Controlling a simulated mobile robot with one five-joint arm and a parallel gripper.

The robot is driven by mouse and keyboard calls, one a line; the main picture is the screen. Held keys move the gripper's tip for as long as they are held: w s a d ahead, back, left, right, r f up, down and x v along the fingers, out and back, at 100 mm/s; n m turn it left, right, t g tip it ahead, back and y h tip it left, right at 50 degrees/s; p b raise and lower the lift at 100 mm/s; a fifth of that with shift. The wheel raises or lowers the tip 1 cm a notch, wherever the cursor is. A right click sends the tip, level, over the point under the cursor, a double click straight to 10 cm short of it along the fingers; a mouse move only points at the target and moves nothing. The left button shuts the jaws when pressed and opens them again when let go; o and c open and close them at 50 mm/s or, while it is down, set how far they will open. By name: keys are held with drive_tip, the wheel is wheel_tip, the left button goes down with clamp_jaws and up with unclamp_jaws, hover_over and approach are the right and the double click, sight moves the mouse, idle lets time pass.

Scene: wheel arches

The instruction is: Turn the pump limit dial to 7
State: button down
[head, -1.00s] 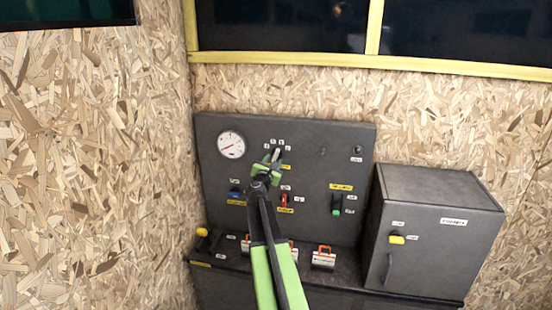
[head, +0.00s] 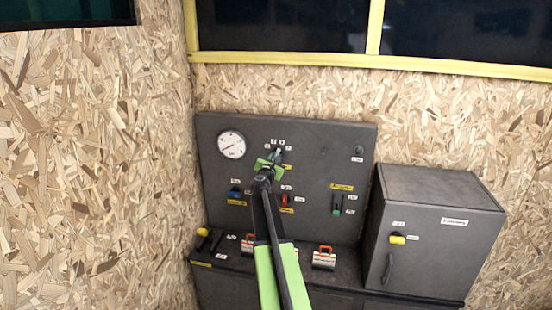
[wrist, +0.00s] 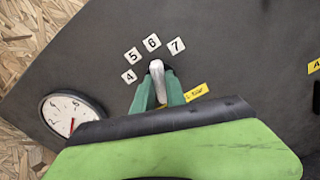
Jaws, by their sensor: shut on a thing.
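The pump limit dial (wrist: 157,72) is a pale bar-shaped knob on the dark panel (wrist: 90,60). Number tags 4 (wrist: 129,76), 5 (wrist: 132,55), 6 (wrist: 151,42) and 7 (wrist: 177,46) arc around its upper side. The knob's visible end points up and slightly left in the wrist view, roughly at the 6. My gripper (wrist: 160,88) has its green fingers shut on the knob, one on each side. A yellow label (wrist: 196,93) beside it is partly covered. In the head view my gripper (head: 275,158) hides most of the dial.
A round gauge (head: 231,144) sits left of the dial. Below are a blue control (head: 235,192), a red control (head: 285,199) and a green-tipped lever (head: 337,210). Padlock-like items (head: 324,258) stand on the ledge. A grey cabinet (head: 435,220) is at right.

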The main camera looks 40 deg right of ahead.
drive_tip(key=shift+w+d, duration=0.1)
drive_tip(key=shift+s+f+m, duration=0.1)
drive_tip(key=shift+m, duration=1.9)
drive_tip(key=shift+s+f+m, duration=0.1)
drive_tip(key=shift+m, duration=1.9)
drive_tip(key=c, duration=1.4)
unclamp_jaws()
drive_tip(key=shift+o, duration=0.2)
